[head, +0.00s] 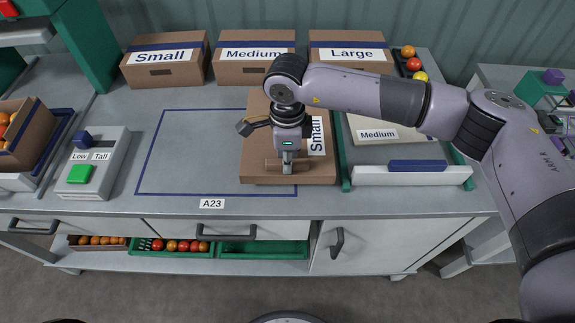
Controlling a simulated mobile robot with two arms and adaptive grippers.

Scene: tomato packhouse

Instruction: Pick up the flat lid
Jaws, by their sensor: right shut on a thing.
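The flat lid (258,130) is a flat brown cardboard piece with a white "Small" label along its right side. It lies at the right of the blue outlined area on the grey bench. My right gripper (287,167) points down over the near half of the lid. It is shut on the brown raised grip at the lid's near middle. The fingers and wrist hide part of the grip and the lid's middle. I cannot tell whether the lid touches the bench all round. My left gripper is not in view.
A green-sided holder (345,176) with a "Medium" piece (378,150) stands right of the lid. Boxes marked Small (165,72), Medium (255,72) and Large (345,64) line the back. A button panel (97,165) is at left. The outlined area (190,150) is mostly clear.

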